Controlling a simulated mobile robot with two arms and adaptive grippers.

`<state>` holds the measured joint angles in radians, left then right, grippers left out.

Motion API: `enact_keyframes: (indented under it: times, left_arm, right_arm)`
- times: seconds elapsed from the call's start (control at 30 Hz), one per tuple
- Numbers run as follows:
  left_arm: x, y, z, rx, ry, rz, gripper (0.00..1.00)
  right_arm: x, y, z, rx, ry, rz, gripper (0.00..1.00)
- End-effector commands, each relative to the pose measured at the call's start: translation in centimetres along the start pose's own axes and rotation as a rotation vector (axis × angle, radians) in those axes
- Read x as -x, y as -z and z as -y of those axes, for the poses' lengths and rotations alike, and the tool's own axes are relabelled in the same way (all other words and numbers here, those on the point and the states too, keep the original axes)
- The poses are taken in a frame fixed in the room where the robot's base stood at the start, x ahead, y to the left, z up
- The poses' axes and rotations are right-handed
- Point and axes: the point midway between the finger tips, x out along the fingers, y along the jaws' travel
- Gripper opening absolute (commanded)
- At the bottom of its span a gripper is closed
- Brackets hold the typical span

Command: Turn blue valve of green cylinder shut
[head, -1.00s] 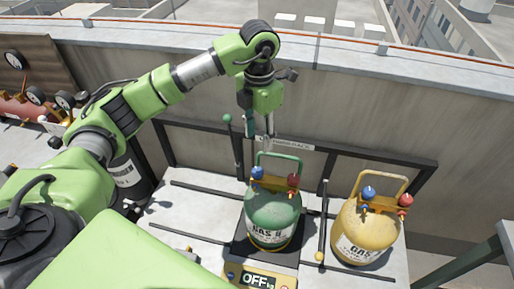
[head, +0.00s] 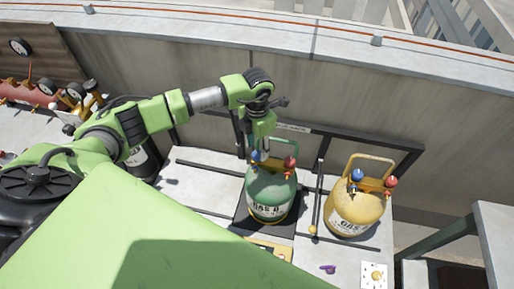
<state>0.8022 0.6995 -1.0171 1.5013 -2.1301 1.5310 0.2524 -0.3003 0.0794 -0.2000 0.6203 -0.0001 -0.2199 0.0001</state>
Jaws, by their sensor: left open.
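The green cylinder (head: 271,195) stands upright on a dark scale plate in the middle of the head view. Its blue valve (head: 257,157) is at the top left and its red valve (head: 290,163) at the top right. My left gripper (head: 248,148) is open and points down right at the blue valve. The wrist and fingers partly cover the valve and the cylinder's handle. I cannot tell whether the fingers touch the valve. My right gripper is out of view.
A yellow cylinder (head: 354,210) with its own blue and red valves stands to the right. A thin rod with a yellow ball end (head: 313,230) lies between the cylinders. A dark rack frame (head: 345,138) and a wall are behind. A purple item (head: 328,268) lies near the front.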

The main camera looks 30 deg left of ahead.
Motion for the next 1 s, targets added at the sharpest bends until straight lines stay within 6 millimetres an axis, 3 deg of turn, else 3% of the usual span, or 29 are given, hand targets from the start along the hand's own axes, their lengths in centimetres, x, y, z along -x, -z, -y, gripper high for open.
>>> enact_keyframes:
  times: [0.23, 0.57, 0.73, 1.0]
  left_arm:
    - [-2.6, 0.0, 0.0, 0.0, 0.0, -0.001, 0.41]
    - [-3.0, 0.0, 0.0, 0.0, -0.001, 0.0, 0.41]
    - [-3.0, 0.0, 0.0, 0.0, -0.001, 0.0, 0.02]
    - [-3.1, 0.0, -0.1, -0.013, -0.001, 0.0, 0.02]
  right_arm:
    - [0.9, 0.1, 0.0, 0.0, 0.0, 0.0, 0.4]
    - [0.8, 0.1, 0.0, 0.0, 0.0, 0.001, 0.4]
    - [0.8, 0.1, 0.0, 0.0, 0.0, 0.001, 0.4]
    - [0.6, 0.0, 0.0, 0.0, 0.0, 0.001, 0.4]
